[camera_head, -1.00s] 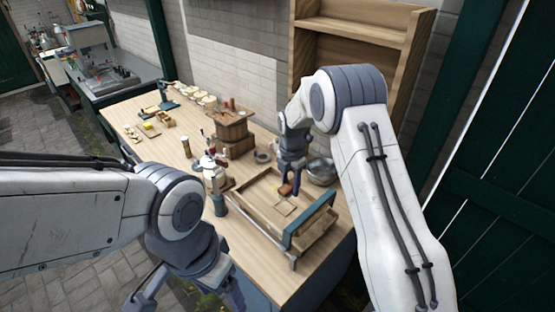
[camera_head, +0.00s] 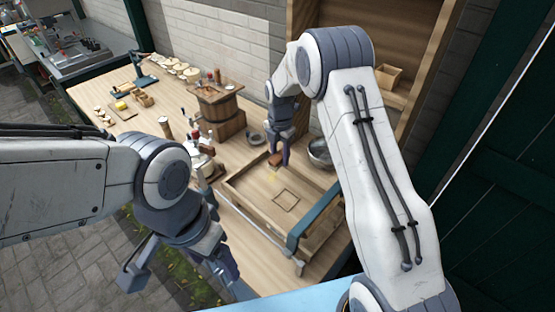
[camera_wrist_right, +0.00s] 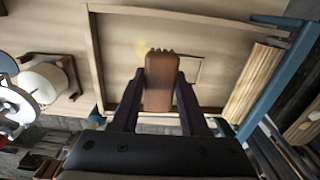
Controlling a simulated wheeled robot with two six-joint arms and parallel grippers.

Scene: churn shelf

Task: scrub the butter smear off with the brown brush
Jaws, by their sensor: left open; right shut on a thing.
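The brown brush (camera_head: 276,159) is held in my right gripper (camera_head: 281,148), which is shut on it. The brush is over the back part of the wooden tray (camera_head: 240,212). In the right wrist view the brush (camera_wrist_right: 160,82) sits between the two fingers, dark bristles at its far end. A faint yellow butter smear (camera_wrist_right: 142,47) lies on the tray floor just left of the bristles; whether they touch it I cannot tell. In the head view the smear (camera_head: 271,177) shows faintly below the brush. My left gripper (camera_head: 182,277) is open and empty, left of the table.
A metal bowl (camera_head: 320,152) stands behind the tray. A wooden churn (camera_head: 222,115) and a small dish (camera_head: 256,139) stand at the back. White-topped items (camera_head: 200,160) crowd the tray's left side.

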